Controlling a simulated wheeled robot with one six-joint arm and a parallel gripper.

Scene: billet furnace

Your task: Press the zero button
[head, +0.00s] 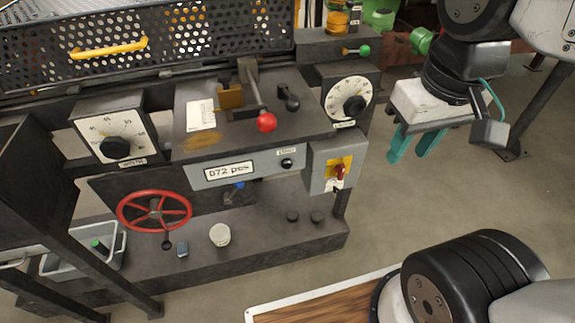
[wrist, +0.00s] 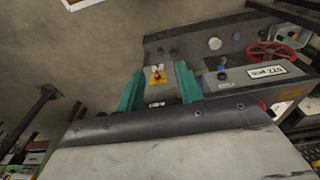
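The zero button is a small black round knob (head: 287,163) on the grey front panel, right of the white counter plate (head: 229,171) that seems to read 072 pcs. A small label above it is too small to read surely. In the wrist view the button (wrist: 222,75) shows right of my fingers, beside the counter plate (wrist: 267,71). My gripper (head: 411,156) has teal fingers spread apart with nothing between them. It hangs in the air to the right of the machine, apart from the button. The gripper also shows in the wrist view (wrist: 159,84).
A grey box with a red switch on a yellow plate (head: 340,169) stands between the button and my gripper. A red-knobbed lever (head: 266,122) juts above the panel. A dial (head: 348,101), a red handwheel (head: 155,211) and a blue knob (head: 238,185) are nearby. Floor right of the machine is open.

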